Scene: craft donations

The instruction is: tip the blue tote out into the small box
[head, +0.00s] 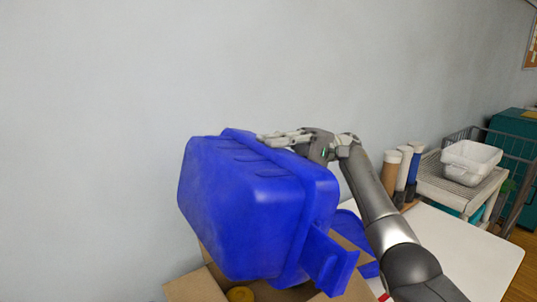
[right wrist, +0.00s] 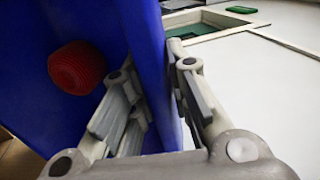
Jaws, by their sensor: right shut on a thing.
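The blue tote (head: 245,195) is tipped steeply on its side in the head view, its underside towards the upper left. My right gripper (head: 285,138) is shut on the tote's rim, with one finger on each side of the blue wall (right wrist: 150,40) in the right wrist view. A red ball-like thing with a knitted look (right wrist: 77,67) lies against the tote's inside. An open cardboard box (head: 200,287) stands below the tote, partly hidden by it. My left gripper is out of view.
A white table (head: 455,245) extends to the right of the box. A blue piece (head: 350,225) lies behind the tote. Several upright rolls (head: 400,170) and a cart with a white bin (head: 470,158) stand further right. A bare wall is behind.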

